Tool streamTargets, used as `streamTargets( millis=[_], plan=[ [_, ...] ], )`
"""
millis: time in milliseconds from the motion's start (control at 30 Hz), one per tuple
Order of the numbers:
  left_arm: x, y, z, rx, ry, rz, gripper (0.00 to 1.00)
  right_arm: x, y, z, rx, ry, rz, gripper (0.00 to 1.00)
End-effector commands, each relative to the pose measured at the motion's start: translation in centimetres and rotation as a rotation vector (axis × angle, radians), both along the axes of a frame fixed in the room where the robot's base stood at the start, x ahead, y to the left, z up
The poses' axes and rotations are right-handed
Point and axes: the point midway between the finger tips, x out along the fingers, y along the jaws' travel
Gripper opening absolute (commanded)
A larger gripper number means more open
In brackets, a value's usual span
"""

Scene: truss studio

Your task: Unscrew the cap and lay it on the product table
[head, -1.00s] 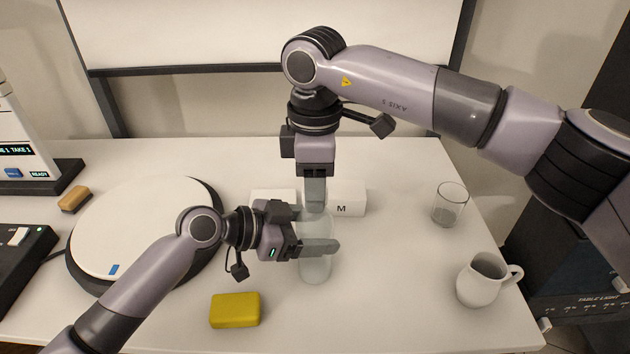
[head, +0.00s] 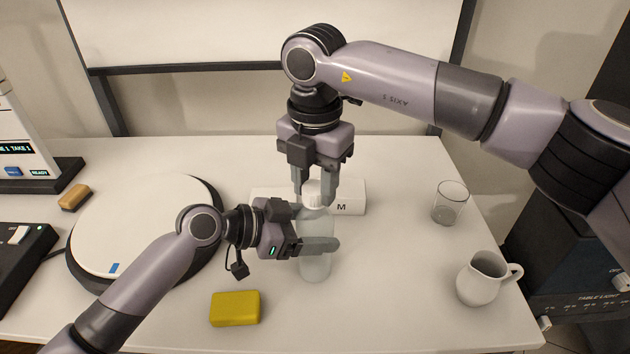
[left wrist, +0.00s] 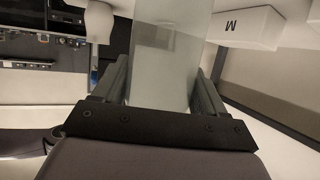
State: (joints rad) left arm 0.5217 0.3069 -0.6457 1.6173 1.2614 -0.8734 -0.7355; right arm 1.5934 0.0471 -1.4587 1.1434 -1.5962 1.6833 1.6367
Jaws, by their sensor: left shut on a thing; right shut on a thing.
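A pale translucent bottle (head: 315,268) stands upright on the white product table (head: 400,250). My left gripper (head: 318,245) is shut on the bottle's body from the left side. In the left wrist view, the bottle (left wrist: 165,60) sits between the fingers of my left gripper (left wrist: 163,85). My right gripper (head: 314,188) points down from above and is shut on the white cap (head: 313,191) at the bottle's top. The cap shows between its two fingers. I cannot tell whether the cap's thread is loose.
A white box marked M (head: 350,197) lies right behind the bottle. A yellow sponge (head: 235,308) is in front, a round turntable (head: 130,220) at left. A glass (head: 450,203) and a white jug (head: 482,280) stand at right. The table between bottle and jug is clear.

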Motion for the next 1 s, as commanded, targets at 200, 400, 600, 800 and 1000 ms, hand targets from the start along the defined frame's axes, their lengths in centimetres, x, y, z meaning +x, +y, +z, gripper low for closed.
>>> streamTargets(
  millis=[200,400,600,800,1000],
  plan=[
    [0.00,-0.01,0.05,-0.001,0.000,0.000,0.00,0.03,-0.02,0.07,0.000,-0.001,0.346,0.03],
    [0.00,-0.01,0.04,-0.001,0.000,0.000,0.00,0.05,-0.01,0.11,0.000,-0.001,0.668,0.03],
    [-0.01,-0.01,0.04,-0.001,0.000,0.000,0.00,0.05,0.01,0.12,0.001,-0.001,0.989,0.03],
    [-0.01,-0.01,0.03,-0.001,-0.001,0.000,0.00,0.04,0.02,0.12,0.000,-0.001,1.311,0.03],
    [-0.01,-0.02,0.04,-0.001,-0.001,0.000,0.00,0.02,0.03,0.14,0.001,0.000,1.633,0.03]
  ],
)
